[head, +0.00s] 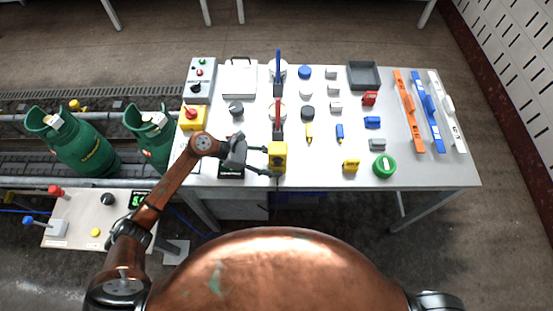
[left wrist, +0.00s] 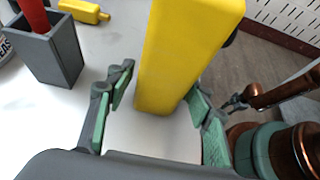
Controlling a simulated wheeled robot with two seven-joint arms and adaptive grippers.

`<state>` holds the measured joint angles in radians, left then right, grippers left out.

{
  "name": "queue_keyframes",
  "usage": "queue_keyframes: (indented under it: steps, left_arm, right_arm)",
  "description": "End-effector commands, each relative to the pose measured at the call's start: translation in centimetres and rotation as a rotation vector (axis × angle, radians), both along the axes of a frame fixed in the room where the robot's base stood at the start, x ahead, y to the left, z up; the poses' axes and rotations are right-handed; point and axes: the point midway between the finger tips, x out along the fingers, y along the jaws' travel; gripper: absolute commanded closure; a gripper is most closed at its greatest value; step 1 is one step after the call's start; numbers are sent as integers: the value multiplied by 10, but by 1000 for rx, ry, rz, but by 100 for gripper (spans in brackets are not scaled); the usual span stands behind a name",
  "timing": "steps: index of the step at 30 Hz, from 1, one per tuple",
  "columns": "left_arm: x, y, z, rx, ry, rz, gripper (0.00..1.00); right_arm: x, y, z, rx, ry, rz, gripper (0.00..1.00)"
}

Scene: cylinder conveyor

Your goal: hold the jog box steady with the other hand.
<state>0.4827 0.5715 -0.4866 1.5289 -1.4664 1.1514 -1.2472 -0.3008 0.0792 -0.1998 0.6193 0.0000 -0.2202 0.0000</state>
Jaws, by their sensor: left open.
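The jog box is a yellow upright box (head: 278,151) with a dark round part, near the front edge of the table. In the left wrist view it is a tall yellow block (left wrist: 182,60) between my fingers. My left gripper (head: 268,160) is open, with its fingers around the box's sides. In the left wrist view, my left gripper (left wrist: 160,108) shows a clear gap between the left finger and the box; the right finger is closer, and contact there cannot be told. What seems to be my right gripper (left wrist: 236,102) is small and dark in the left wrist view; its fingers are unclear.
A grey holder (left wrist: 52,55) with a red-handled tool stands beside the box, a yellow marker-like item (left wrist: 85,11) behind it. A yellow switch box with a red button (head: 193,116), a green tape roll (head: 383,165) and small blocks are on the table (head: 430,175). Green cylinders (head: 78,145) stand left.

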Motion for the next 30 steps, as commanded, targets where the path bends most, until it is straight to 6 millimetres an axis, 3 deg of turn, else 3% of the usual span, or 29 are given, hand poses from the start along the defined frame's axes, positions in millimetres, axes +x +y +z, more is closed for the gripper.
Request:
queue_keyframes:
  steps: [9, 20, 21, 30]
  left_arm:
    - [0, -2, 0, -1, -1, 0, 52]
    - [0, -2, 0, -1, 0, 1, 76]
    - [0, -2, 0, -1, 0, 1, 66]
    - [0, -2, 0, -1, 0, 1, 86]
  right_arm:
    - [0, -2, 0, -2, 1, 1, 72]
    - [0, -2, 0, -2, 0, 1, 72]
    - [0, -2, 0, -2, 0, 1, 72]
    - [1, -2, 0, -2, -1, 1, 72]
